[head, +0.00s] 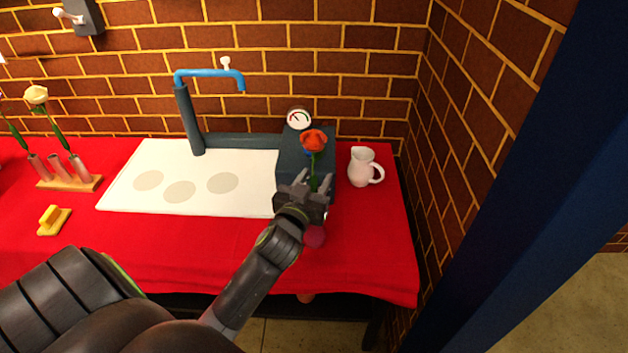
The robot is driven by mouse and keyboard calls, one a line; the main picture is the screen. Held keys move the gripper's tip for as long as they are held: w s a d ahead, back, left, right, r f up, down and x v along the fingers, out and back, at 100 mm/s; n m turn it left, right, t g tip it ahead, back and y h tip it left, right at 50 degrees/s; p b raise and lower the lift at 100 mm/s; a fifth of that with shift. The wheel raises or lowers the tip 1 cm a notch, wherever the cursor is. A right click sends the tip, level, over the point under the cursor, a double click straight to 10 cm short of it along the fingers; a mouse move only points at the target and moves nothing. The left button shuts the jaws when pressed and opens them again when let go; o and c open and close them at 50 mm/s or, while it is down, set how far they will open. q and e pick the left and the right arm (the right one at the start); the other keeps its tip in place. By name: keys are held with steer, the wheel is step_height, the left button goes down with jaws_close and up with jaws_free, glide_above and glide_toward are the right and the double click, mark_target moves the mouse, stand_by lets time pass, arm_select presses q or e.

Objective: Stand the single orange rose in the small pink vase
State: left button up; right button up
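The orange rose (313,140) stands upright, bloom up, with its green stem (314,172) running down to my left gripper. My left gripper (314,180) has its two fingers spread, with the stem showing between or just behind them; I see a gap beside the stem. The lower stem is hidden by the gripper. A small dark pink rounded thing (315,237), seemingly the small pink vase, shows just below the gripper on the red cloth, mostly hidden. Whether the stem is inside it cannot be seen. My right gripper is not in view.
A dark box with a gauge (299,119) stands behind the rose, beside a white board (150,160) under a blue-tipped pipe (208,75). A pale pitcher (362,168) stands to the right.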

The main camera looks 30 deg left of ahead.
arm_select(q)
steer(key=b+v, duration=0.1)
steer(key=v, duration=1.6)
steer(key=shift+s+d, duration=0.15)
steer(key=shift+s, duration=0.05)
steer(key=s+d+f+m+g+h, duration=0.15)
steer(key=f+g, duration=0.25)
steer(key=f, duration=1.4)
steer(key=s+f+g+h, duration=0.15)
steer(key=f+g, duration=0.25)
steer(key=f, duration=1.4)
steer(key=s+a+f+g, duration=0.1)
steer(key=s+f+g, duration=0.3)
steer(key=s+f, duration=0.6)
steer(key=s+a+f+g, duration=0.2)
steer(key=s+f+g, duration=0.2)
steer(key=s+f, duration=0.6)
steer(key=s, duration=0.5)
steer(key=shift+s+f, duration=0.15)
steer(key=shift+s, duration=0.05)
steer(key=shift+a+m, duration=0.1)
steer(key=shift+m, duration=0.15)
